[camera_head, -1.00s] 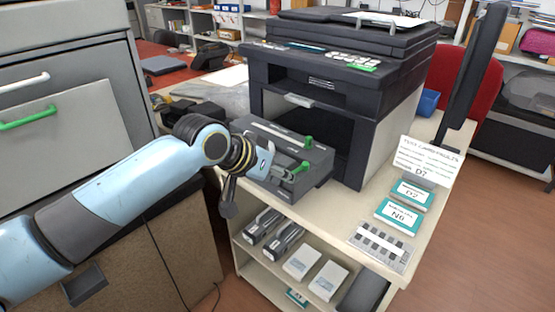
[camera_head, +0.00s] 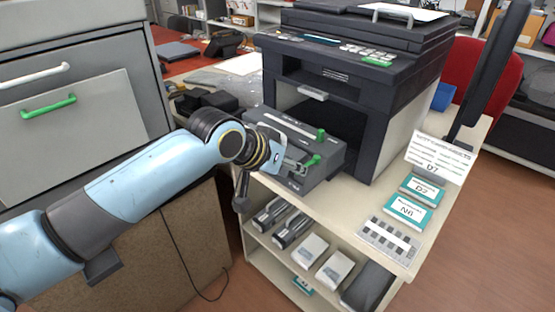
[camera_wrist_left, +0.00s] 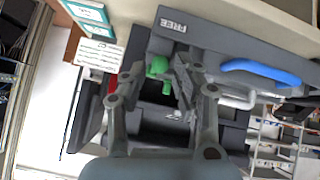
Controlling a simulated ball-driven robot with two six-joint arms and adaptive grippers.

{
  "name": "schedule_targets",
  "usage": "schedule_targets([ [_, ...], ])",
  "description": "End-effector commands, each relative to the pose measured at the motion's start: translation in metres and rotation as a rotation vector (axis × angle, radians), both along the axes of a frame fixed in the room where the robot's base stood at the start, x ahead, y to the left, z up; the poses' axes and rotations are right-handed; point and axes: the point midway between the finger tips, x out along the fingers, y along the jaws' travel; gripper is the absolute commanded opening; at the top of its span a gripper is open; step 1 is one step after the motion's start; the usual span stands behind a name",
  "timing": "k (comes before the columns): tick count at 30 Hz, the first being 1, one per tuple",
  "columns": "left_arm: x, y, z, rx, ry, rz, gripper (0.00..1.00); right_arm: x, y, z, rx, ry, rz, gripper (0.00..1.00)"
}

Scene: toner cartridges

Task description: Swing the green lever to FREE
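The green lever (camera_head: 313,160) sticks out at the front right of the grey cartridge unit (camera_head: 327,178), which stands in front of the printer. In the left wrist view its green knob (camera_wrist_left: 157,66) shows close up, below a FREE label (camera_wrist_left: 172,24) that appears upside down. My left gripper (camera_head: 296,166) is at the lever. In the left wrist view its fingers (camera_wrist_left: 164,62) stand on either side of the knob, drawn inward. I cannot tell whether they touch it. My right gripper is not in view.
A second green tab (camera_head: 320,134) sits on the unit just behind the lever. A blue handle (camera_wrist_left: 260,70) shows beside the FREE label. The printer (camera_head: 375,75) rises behind. Cards (camera_head: 408,210) lie at the right of the table. Cartridges and boxes (camera_head: 310,250) fill the shelf below.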

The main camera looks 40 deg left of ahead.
Motion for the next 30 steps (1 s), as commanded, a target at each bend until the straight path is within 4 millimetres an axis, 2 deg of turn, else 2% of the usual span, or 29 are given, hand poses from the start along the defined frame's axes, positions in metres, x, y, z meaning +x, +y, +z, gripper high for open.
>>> schedule_targets([
  [9,-0.05,0.008,0.048,0.006,0.0,-0.003,0.3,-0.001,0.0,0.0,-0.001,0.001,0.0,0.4],
  [15,-0.071,0.011,0.068,0.004,0.0,-0.002,0.3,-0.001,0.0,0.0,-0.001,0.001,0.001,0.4],
  [30,-0.075,0.01,0.073,0.0,0.0,0.0,0.3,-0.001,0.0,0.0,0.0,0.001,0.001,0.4],
])
